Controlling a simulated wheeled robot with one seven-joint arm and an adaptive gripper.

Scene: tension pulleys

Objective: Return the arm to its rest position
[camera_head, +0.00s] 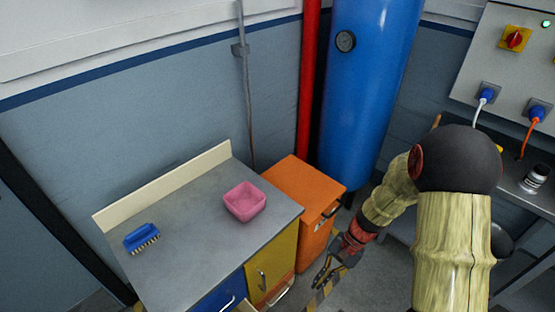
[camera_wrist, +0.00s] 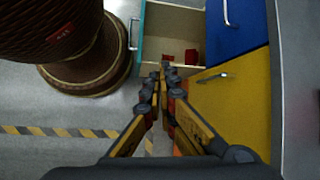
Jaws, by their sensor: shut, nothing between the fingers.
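My arm (camera_head: 452,240) comes in at the lower right of the head view and bends at a dark round joint. Its far part runs down and left to my gripper (camera_head: 322,277), which hangs low in front of the cabinet, near its yellow front. In the wrist view my gripper (camera_wrist: 163,72) has its fingers brought together, with nothing held. The fingertips appear over the edge of an open drawer (camera_wrist: 153,35) with a pale inside. Small red objects (camera_wrist: 190,56) show in the drawer, partly hidden by the fingers.
A grey worktop (camera_head: 185,255) holds a pink bowl (camera_head: 244,201) and a blue brush (camera_head: 141,238). An orange cabinet (camera_head: 300,187), blue tank (camera_head: 365,90) and red pipe (camera_head: 308,80) stand behind. A control panel (camera_head: 505,65) is right.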

